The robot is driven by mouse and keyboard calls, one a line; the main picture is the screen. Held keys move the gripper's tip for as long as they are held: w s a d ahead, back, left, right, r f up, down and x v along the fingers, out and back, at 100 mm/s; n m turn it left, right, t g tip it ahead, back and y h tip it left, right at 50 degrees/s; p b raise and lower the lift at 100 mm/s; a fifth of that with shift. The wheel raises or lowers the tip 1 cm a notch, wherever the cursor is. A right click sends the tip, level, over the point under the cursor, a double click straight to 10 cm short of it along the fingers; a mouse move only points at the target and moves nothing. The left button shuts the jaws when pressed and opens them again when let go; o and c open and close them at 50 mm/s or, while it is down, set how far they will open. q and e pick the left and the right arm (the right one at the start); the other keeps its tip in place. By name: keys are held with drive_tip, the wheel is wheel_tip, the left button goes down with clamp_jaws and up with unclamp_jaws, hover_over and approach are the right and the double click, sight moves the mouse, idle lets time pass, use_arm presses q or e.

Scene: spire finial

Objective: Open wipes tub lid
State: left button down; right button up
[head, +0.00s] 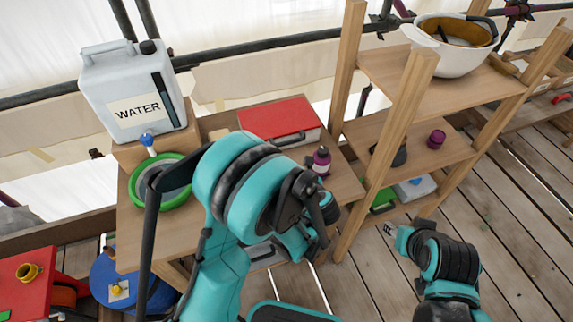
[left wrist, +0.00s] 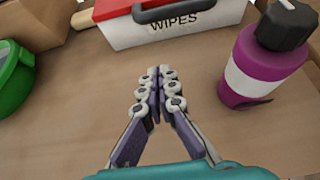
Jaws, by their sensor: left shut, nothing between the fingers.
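The wipes tub has a red lid (head: 275,117) and a white body. It sits on the wooden table, and its lid looks closed, with a dark handle (head: 288,138) on the front edge. In the left wrist view the white front marked WIPES (left wrist: 175,25) is at the top, cut off by the frame. My left gripper (left wrist: 158,85) is shut and empty, in front of the tub and apart from it. In the head view my left arm hides its fingers. My right gripper (head: 389,229) is low at the right, away from the tub; its fingers are too small to read.
A purple bottle (left wrist: 262,62) with a white band stands right of the tub. A green bowl (head: 178,195) and a WATER jug (head: 133,95) are on the left. A wooden shelf (head: 400,115) with a white pot (head: 455,58) stands at the right.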

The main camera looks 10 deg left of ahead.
use_arm(q)
drive_tip(key=b+x, duration=0.2)
drive_tip(key=x, duration=0.7)
drive_tip(key=shift+s+f+b, duration=0.1)
drive_tip(key=shift+f+b, duration=0.05)
drive_tip(key=shift+b, duration=0.2)
drive_tip(key=r, duration=0.3)
drive_tip(key=shift+w+a+r, duration=0.1)
drive_tip(key=shift+w+a, duration=0.1)
drive_tip(key=shift+w, duration=0.1)
drive_tip(key=shift+r, duration=0.3)
drive_tip(key=shift+w+r, duration=0.1)
drive_tip(key=shift+w, duration=0.05)
drive_tip(key=shift+r, duration=0.1)
